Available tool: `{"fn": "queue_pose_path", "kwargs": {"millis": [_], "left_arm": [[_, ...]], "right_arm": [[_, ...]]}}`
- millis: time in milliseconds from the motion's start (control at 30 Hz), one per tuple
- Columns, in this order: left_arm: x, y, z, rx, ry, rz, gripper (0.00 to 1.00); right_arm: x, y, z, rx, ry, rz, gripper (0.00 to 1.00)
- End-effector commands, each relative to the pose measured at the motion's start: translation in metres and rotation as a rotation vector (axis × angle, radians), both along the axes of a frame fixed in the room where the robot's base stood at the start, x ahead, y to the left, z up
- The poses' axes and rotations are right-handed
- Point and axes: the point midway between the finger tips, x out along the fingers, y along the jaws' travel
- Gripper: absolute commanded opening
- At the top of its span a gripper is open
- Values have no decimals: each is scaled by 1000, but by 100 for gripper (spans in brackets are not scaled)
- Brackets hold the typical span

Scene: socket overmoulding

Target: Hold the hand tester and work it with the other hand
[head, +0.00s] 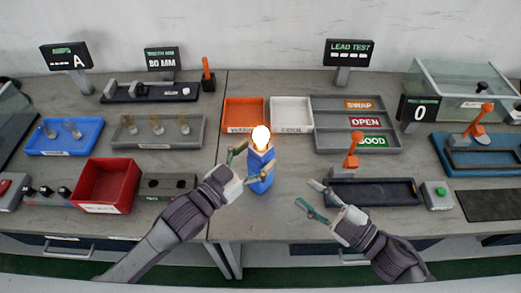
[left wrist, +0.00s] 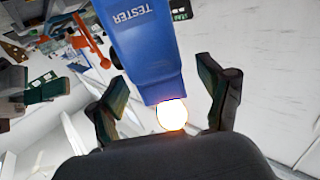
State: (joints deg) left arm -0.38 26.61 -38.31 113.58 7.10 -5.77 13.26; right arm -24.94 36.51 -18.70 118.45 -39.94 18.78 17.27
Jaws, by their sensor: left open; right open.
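The hand tester (head: 262,168) stands upright near the front middle of the bench. My right gripper (head: 308,195) is open and empty, to the right of the tester, near the front edge.
A dark fixture with an orange lever (head: 375,192) stands beside my right gripper. Behind the tester are an orange bin (head: 243,102), a white bin (head: 291,103) and a grey sorting tray (head: 325,143). A red bin (head: 105,175) is at left.

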Motion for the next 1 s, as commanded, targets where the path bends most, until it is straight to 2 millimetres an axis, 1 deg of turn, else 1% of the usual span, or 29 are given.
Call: {"fn": "queue_pose_path", "kwargs": {"millis": [33,200,500,567,600,867,900,967,1000], "left_arm": [[5,-5,1,-1,-1,0,79],[13,-12,0,-1,-1,-1,79],[14,-13,0,1,1,-1,79],[14,-13,0,1,1,-1,71],[14,-13,0,1,1,-1,64],[14,-13,0,1,1,-1,21],[14,-13,0,1,1,-1,14],[14,-13,0,1,1,-1,4],[14,-13,0,1,1,-1,2]], "right_arm": [[0,0,0,0,0,0,42],[0,0,0,0,0,0,42],[0,0,0,0,0,0,42],[0,0,0,0,0,0,42],[0,0,0,0,0,0,42],[0,0,0,0,0,0,42],[0,0,0,0,0,0,42],[0,0,0,0,0,0,42],[0,0,0,0,0,0,38]]}}
